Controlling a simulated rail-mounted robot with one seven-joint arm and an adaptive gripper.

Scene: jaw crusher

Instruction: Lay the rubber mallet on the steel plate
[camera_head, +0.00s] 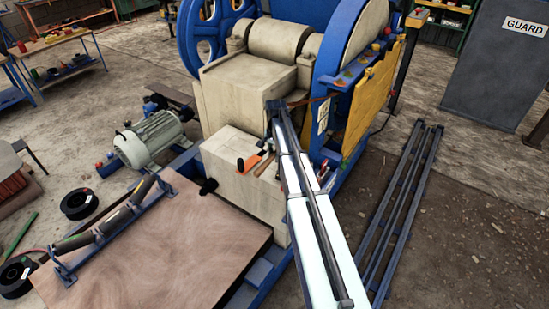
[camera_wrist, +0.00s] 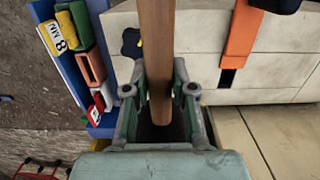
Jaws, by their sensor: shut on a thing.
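In the wrist view my gripper (camera_wrist: 158,92) is shut on a brown wooden handle (camera_wrist: 157,45), which stands between the two fingers and runs out of the top of the picture. It looks like the mallet's handle; no mallet head shows. Pale cream surfaces lie beyond the handle in the wrist view. I cannot tell which surface, if any, is the steel plate.
An orange strip (camera_wrist: 240,40) lies on the pale block (camera_head: 236,150). A blue tray (camera_wrist: 62,72) with several coloured items is left of my gripper in the wrist view. A brown board (camera_head: 165,245) is at lower left, blue rails (camera_head: 400,205) on the floor at right.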

